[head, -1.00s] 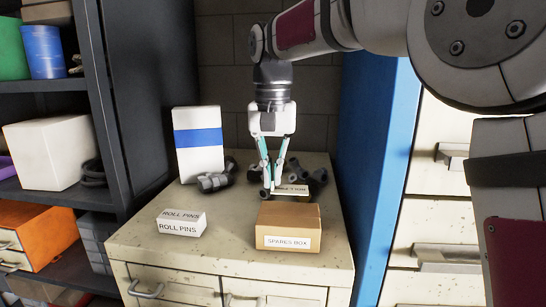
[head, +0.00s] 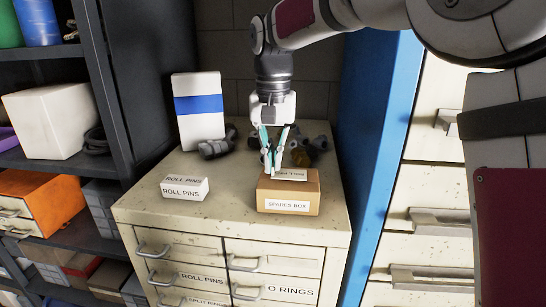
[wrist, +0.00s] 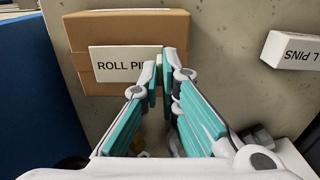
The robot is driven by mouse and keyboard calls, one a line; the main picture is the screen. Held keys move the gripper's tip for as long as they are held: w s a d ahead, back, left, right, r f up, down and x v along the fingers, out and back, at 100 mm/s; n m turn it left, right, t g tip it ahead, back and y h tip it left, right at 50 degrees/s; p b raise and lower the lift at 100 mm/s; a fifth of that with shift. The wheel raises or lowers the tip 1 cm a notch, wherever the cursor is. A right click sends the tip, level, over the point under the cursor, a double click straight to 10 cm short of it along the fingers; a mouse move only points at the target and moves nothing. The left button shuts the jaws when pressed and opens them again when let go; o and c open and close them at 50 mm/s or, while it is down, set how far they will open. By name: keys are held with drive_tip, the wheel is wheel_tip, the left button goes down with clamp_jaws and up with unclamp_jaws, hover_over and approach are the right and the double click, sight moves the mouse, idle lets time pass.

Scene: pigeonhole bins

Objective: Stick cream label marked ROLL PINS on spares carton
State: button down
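The spares carton (head: 302,190) is a brown cardboard box with a white SPARES BOX label on its front, on top of the cabinet. My gripper (head: 273,168) points down at the carton's top. The cream label (head: 294,174) is at its fingertips, at the top's rear part. In the wrist view my gripper (wrist: 160,62) is shut on the right end of the label (wrist: 112,65), which reads ROLL PI before the fingers hide the rest. The label lies over the carton (wrist: 130,28); I cannot tell whether it touches.
A small white ROLL PINS box (head: 184,189) stands left of the carton. A white box with a blue band (head: 198,110) and dark grey fittings (head: 218,147) are behind. A blue panel (head: 372,150) rises at the right. The front left of the cabinet top (head: 150,207) is clear.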

drive_tip(key=shift+f, duration=0.5)
idle(1.1)
drive_tip(key=c, duration=1.7)
unclamp_jaws()
wheel_tip(320, 180, up, 12)
